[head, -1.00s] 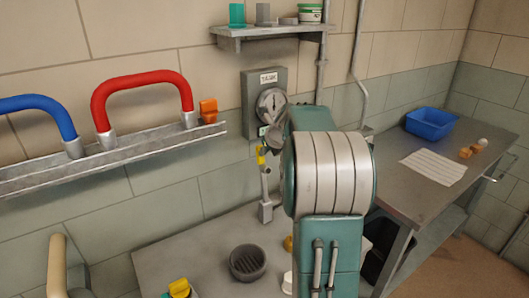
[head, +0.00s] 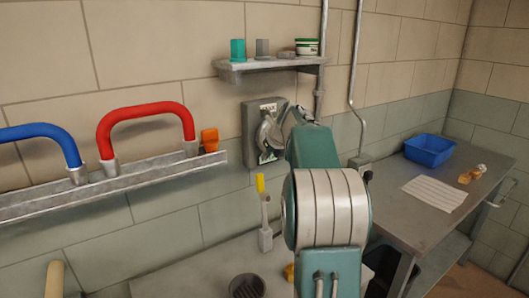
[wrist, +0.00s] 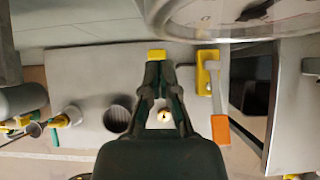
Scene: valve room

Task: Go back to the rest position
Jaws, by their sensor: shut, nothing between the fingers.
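The gauge's round rim (wrist: 240,30) fills the upper right of the wrist view, very close.
A shelf (head: 235,69) with small containers hangs above the gauge. A rail (head: 130,180) with red and blue handles is at left. A blue bin (head: 430,150) sits on the right table.

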